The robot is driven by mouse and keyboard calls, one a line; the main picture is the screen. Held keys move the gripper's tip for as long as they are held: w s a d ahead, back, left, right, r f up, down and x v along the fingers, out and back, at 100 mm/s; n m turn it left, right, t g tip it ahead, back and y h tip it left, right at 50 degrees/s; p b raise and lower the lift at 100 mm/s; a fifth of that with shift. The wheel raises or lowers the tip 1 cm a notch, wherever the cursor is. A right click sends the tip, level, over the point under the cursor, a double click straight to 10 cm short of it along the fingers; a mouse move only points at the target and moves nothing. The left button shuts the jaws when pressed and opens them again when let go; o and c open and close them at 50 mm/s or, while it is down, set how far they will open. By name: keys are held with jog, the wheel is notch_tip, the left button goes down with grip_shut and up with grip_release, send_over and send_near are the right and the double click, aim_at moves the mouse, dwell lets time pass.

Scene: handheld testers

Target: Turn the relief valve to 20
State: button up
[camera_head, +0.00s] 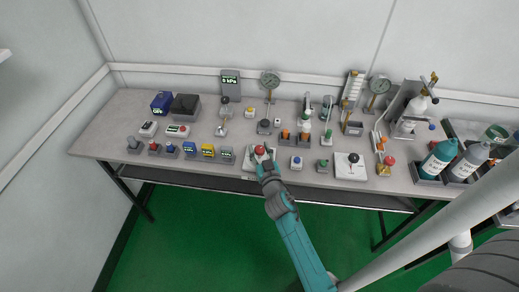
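My gripper (265,162), at the end of my teal arm, is low over the front edge of the bench, right at a red knob (260,150) on a pale base plate. It covers part of that plate. Whether its fingers touch or close on the knob is too small to tell. Further right, a white square plate (341,172) with faint markings carries a dark knob (353,158). No readable label shows which of these is the relief valve, and no dial setting can be read.
The grey bench (110,140) holds many small testers. A display (230,79) reading about 5 kPa and a round gauge (270,78) stand at the back; another gauge (379,85) is further right. Blue, yellow and grey blocks sit left of my gripper. Bottles (438,158) stand at right.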

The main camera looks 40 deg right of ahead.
jog(key=shift+o, duration=0.6)
jog(key=shift+r, duration=0.1)
jog(key=v, duration=1.2)
jog(key=shift+w, duration=0.1)
